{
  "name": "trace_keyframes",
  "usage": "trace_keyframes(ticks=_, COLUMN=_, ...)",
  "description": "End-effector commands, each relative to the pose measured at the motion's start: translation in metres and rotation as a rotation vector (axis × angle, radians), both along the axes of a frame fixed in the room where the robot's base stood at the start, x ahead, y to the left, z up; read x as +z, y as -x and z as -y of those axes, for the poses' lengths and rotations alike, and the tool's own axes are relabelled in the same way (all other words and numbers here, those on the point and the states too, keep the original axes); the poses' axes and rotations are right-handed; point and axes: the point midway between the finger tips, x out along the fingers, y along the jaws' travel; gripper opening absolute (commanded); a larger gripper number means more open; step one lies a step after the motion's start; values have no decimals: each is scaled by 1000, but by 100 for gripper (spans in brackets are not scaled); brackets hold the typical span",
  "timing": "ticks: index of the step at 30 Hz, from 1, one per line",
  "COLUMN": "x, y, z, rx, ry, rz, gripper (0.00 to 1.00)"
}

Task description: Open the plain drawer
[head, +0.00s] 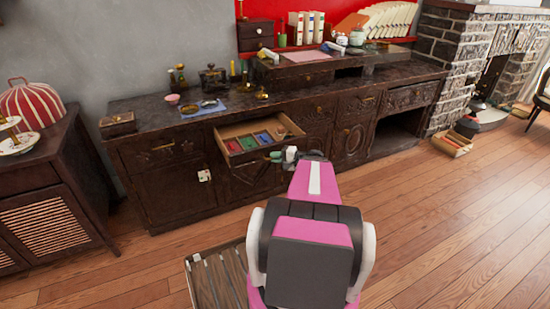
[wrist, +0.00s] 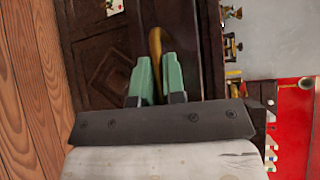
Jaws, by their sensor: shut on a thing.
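A drawer (head: 238,129) in the dark wooden sideboard stands pulled out, with its pale wood inside showing. Coloured items lie in it, red, blue and green among them. My gripper (head: 275,156) is at the drawer's front. In the wrist view, the green fingertips of my gripper (wrist: 155,80) are shut on a brass handle (wrist: 155,42). Part of the handle is hidden between the fingers. The drawer's front is partly covered by my arm in the head view.
The sideboard top (head: 140,122) holds a box, small pots and dishes. A playing card (head: 204,175) is on a lower door. A red striped dome (head: 33,103) stands on a cabinet at left. A box of books (head: 452,143) sits on the floor at right. Open wooden floor (head: 450,230) lies in front.

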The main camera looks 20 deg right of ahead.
Motion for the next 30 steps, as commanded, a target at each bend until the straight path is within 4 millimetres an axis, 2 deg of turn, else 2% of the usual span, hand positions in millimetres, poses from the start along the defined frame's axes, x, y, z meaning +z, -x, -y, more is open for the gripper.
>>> trace_keyframes(ticks=1, x=-1, y=0, z=0, rx=0, ry=1, rz=-1, gripper=20)
trace_keyframes(ticks=3, x=-1, y=-1, z=0, rx=0, ry=1, rz=-1, gripper=36)
trace_keyframes(ticks=12, x=0, y=0, z=1, rx=0, ry=1, rz=-1, gripper=36)
trace_keyframes(ticks=17, x=2, y=8, z=9, rx=-1, ry=0, rz=0, gripper=36)
trace_keyframes(ticks=30, x=12, y=55, z=58, rx=-3, ry=1, rz=-1, gripper=36)
